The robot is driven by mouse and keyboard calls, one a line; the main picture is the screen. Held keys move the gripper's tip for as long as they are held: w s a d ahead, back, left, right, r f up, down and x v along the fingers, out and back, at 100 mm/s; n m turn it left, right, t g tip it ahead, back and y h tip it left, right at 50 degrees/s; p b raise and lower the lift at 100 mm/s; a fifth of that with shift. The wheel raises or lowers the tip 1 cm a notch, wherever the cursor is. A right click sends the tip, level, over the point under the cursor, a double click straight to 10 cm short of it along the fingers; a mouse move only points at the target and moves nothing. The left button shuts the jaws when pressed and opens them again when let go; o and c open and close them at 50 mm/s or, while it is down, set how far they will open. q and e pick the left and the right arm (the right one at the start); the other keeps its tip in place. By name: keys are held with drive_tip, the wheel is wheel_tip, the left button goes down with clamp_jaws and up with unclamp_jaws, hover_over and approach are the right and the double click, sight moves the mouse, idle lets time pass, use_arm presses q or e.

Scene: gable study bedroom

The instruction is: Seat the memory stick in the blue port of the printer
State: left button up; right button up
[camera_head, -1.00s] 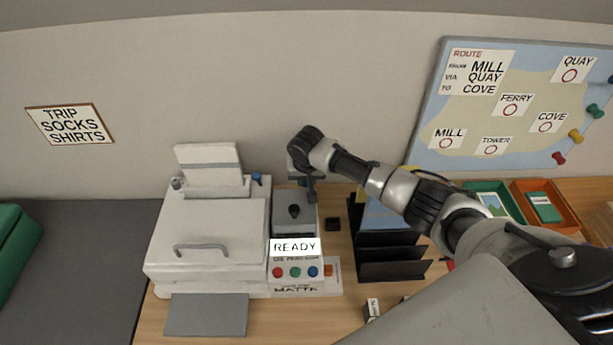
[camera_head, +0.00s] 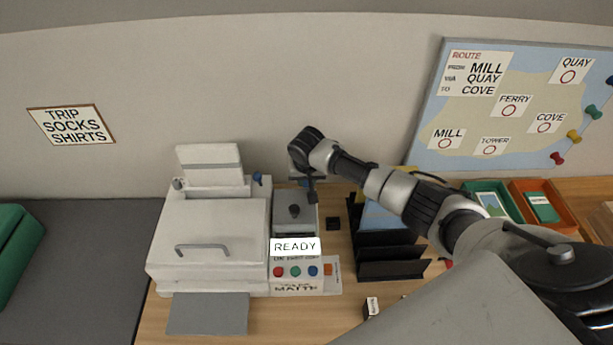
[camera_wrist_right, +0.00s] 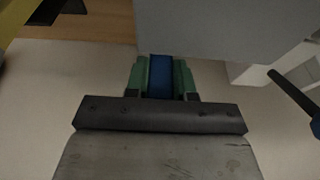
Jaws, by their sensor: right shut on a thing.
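The white printer (camera_head: 205,235) stands on the wooden desk, with a grey top panel (camera_head: 283,214) at its right side. My right gripper (camera_head: 309,190) is at the printer's back right corner, small and dark in the head view. In the right wrist view, its green-padded fingers (camera_wrist_right: 161,78) are shut on a blue piece, which I take to be the memory stick (camera_wrist_right: 161,74). The stick's far end meets the edge of a grey surface (camera_wrist_right: 230,28), apparently the printer; I cannot tell whether it is inserted. The blue port is not visible. My left gripper is not in view.
A black file rack (camera_head: 388,255) stands right of the printer, under my right arm. Green (camera_head: 490,196) and orange (camera_head: 540,205) trays sit farther right. A grey sheet (camera_head: 207,313) lies before the printer.

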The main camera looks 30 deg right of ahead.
sight(306, 185)
drive_tip(key=shift+f+b, duration=0.75)
drive_tip(key=shift+f, duration=0.9)
drive_tip(key=o, duration=1)
drive_tip(key=shift+r, duration=0.1)
drive_tip(key=v, duration=1)
drive_tip(key=shift+s+r, duration=0.2)
drive_tip(key=shift+r, duration=0.05)
